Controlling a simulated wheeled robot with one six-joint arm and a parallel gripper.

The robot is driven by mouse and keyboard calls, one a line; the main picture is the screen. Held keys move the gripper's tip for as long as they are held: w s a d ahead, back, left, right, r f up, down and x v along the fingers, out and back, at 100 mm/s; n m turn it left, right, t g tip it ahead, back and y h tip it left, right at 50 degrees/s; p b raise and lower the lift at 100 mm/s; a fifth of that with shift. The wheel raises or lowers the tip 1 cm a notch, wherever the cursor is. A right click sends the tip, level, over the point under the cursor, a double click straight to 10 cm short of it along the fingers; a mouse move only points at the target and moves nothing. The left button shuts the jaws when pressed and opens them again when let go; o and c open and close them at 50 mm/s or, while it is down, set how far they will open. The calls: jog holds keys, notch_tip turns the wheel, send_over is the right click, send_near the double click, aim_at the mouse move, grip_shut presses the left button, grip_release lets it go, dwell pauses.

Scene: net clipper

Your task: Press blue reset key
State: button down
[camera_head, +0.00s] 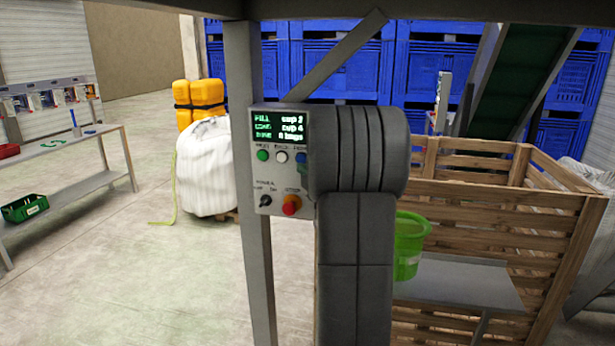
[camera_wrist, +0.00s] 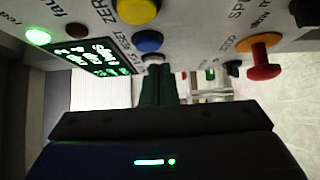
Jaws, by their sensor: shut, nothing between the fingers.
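The control panel (camera_head: 278,178) is on a grey post in the head view, with a lit screen, a green key and a white key. The blue key (camera_head: 301,158) is partly covered by my arm there. In the wrist view the panel is turned, and the blue key (camera_wrist: 148,42) shows beside the larger yellow key marked ZERO (camera_wrist: 139,11). My gripper (camera_wrist: 157,70) is shut and empty in the wrist view, its dark tips just below the blue key in the picture. I cannot tell whether they touch the panel. My gripper is hidden in the head view.
The red stop knob (camera_wrist: 262,60) sticks out of the panel, with a black selector (camera_head: 265,201) beside it. A wooden crate (camera_head: 560,226) and a green bucket (camera_head: 408,245) stand right of the post. A white bulk bag (camera_head: 205,168) stands behind left; open floor lies left.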

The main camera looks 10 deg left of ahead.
jog(key=b+v, duration=0.2)
jog(key=v, duration=0.9)
jog(key=shift+s+a, duration=0.25)
jog(key=shift+a, duration=0.1)
